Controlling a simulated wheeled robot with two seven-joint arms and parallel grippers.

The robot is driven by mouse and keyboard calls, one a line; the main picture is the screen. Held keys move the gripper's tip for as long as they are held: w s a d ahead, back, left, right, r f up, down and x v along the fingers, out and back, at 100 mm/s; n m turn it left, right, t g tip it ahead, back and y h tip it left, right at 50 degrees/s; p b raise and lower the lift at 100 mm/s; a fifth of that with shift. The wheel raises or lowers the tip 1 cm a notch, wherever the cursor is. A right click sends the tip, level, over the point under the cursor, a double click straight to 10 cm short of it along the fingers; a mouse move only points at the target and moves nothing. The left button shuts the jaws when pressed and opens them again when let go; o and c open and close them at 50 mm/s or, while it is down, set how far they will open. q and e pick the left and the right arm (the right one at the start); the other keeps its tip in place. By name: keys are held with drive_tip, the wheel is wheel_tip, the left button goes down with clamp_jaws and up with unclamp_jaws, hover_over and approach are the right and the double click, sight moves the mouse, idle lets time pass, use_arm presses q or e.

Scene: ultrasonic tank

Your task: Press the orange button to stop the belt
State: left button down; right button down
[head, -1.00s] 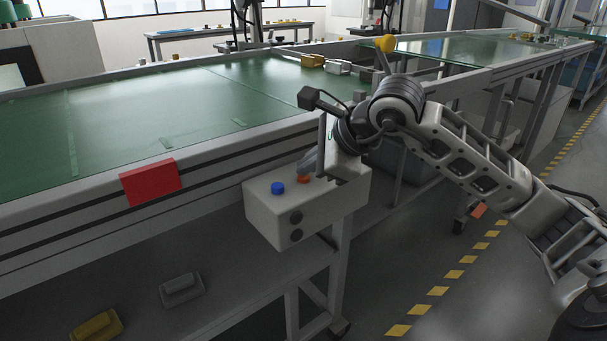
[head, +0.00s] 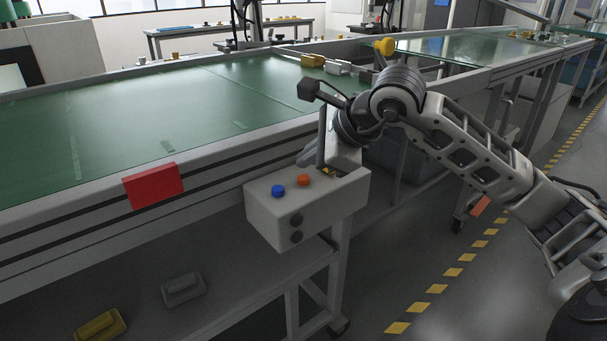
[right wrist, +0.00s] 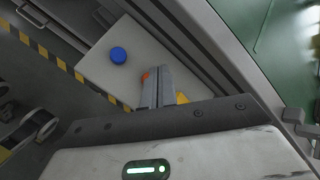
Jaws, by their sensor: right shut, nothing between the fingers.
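The orange button (head: 304,180) sits on top of the pale control box (head: 265,215), beside the blue button (head: 278,191), and is fully uncovered in the head view. My right gripper (head: 323,168) is shut and empty just behind and to the right of the orange button, with a small gap showing between them. In the right wrist view its closed fingers (right wrist: 158,84) partly hide the orange button (right wrist: 145,76), while the blue button (right wrist: 118,55) is clear. My left gripper is out of view.
The green belt (head: 120,110) runs behind the box, with a yellow part (head: 313,60) and a white part (head: 338,67) at its far side. A red block (head: 153,186) is on the belt's side rail. Two parts lie on the shelf below.

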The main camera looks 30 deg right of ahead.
wheel_tip(320, 180, up, 4)
drive_tip(key=p, duration=0.3)
drive_tip(key=shift+r, duration=0.25)
idle(0.5)
